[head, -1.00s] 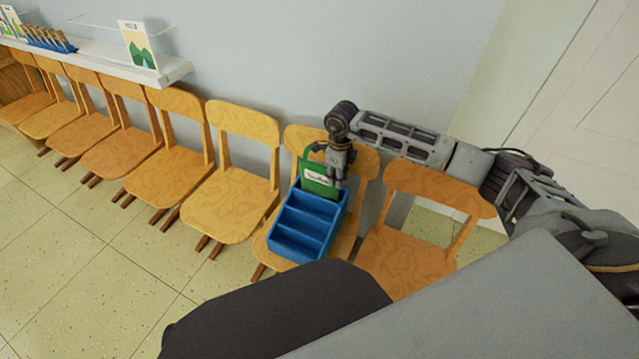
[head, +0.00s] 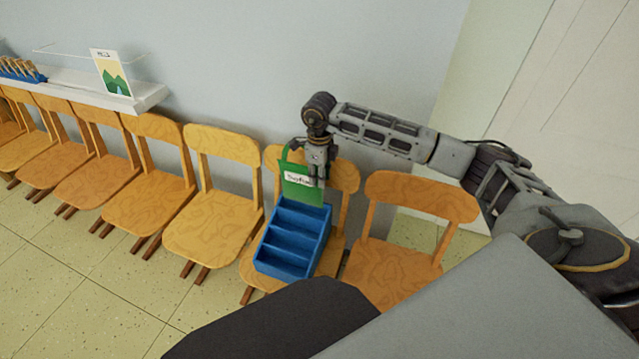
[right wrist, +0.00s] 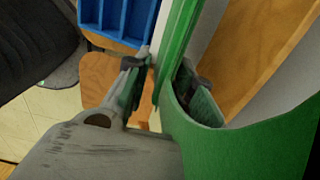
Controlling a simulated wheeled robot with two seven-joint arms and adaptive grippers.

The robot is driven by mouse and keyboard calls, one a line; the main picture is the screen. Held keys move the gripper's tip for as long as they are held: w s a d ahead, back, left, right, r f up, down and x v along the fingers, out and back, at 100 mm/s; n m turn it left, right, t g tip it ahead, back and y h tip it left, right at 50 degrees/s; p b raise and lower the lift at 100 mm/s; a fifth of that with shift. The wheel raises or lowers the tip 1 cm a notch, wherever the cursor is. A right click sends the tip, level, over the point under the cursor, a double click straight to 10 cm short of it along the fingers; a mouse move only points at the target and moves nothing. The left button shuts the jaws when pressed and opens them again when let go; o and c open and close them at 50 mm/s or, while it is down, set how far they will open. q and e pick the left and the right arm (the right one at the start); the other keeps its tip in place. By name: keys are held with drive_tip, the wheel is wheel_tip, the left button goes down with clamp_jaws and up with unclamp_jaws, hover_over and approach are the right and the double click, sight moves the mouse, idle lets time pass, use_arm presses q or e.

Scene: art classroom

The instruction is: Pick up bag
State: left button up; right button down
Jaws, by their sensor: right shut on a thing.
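The green bag (head: 301,188) with a white label is upright at the back of a wooden chair, behind a blue compartment tray. My right gripper (head: 318,176) points down at the bag's right side and is shut on it. In the right wrist view the bag (right wrist: 245,150) fills the lower right, and my right gripper (right wrist: 165,85) has a finger on either side of its green edge. I cannot tell whether the bag's bottom touches the seat or tray. My left gripper is not in view.
The blue tray (head: 290,240) with several compartments sits on the same chair (head: 335,245). An empty chair (head: 395,270) stands to its right, and a row of chairs runs left along the wall. A white shelf (head: 148,98) holds a picture card (head: 111,75).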

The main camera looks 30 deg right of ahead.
drive_tip(key=shift+r, duration=1.1)
idle(0.6)
